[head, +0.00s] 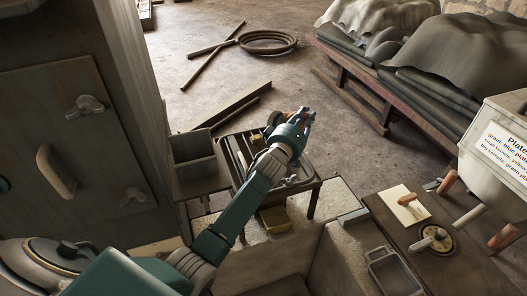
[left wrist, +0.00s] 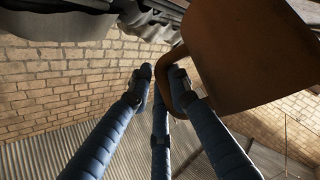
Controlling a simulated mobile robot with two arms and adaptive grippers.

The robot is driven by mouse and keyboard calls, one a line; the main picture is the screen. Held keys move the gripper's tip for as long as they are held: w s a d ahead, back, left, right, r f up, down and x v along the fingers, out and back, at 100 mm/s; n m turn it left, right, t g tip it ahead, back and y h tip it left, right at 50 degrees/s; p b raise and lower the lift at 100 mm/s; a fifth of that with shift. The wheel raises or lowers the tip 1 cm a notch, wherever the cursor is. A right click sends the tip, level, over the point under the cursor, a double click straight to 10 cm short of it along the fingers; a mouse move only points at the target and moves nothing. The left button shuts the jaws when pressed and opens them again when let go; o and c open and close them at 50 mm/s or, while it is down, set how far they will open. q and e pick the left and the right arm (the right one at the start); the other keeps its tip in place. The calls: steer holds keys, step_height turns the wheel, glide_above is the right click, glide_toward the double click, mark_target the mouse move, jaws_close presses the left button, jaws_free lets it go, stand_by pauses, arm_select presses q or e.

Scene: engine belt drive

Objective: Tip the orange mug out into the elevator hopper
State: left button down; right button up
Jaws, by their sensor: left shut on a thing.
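My left gripper (head: 306,116) is at the end of the outstretched teal arm, above a small dark table. In the left wrist view its dark fingers (left wrist: 160,85) are closed on the handle of the orange mug (left wrist: 245,50), which looks brown-orange in shade. The mug's mouth and contents are hidden there. In the head view the mug is mostly hidden by the gripper. An open grey box (head: 196,166) beside the tall cabinet, left of the gripper, may be the elevator hopper; I cannot tell for sure. My right gripper is not in view.
The tall cabinet (head: 70,120) stands at the left. A white bin with a sign (head: 505,145) is at the right, by a bench holding a cream plate (head: 405,204) and a metal tray (head: 393,272). A covered cart (head: 420,110) stands behind. Bars and a coiled hose (head: 268,41) lie on the floor.

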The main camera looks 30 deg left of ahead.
arm_select(q)
steer(key=g+p, duration=0.1)
steer(key=p, duration=0.1)
steer(key=w+m+g+p, duration=0.1)
steer(key=p, duration=0.1)
steer(key=shift+w+d+f+p, duration=0.25)
steer(key=shift+d+p, duration=0.05)
steer(key=shift+d, duration=0.1)
steer(key=shift+w+r, duration=0.15)
steer(key=shift+w+d+r+m+g, duration=0.1)
steer(key=shift+w+d+m+g, duration=0.1)
steer(key=shift+m+g, duration=0.25)
steer(key=w+d+f+m+g+y+b, duration=0.3)
steer(key=f+g+b, duration=0.4)
steer(key=b, duration=0.6)
steer(key=shift+w+d+f+b, duration=0.4)
steer(key=shift+w+d+f, duration=0.25)
steer(key=shift+w, duration=0.45)
steer(key=shift+r, duration=0.2)
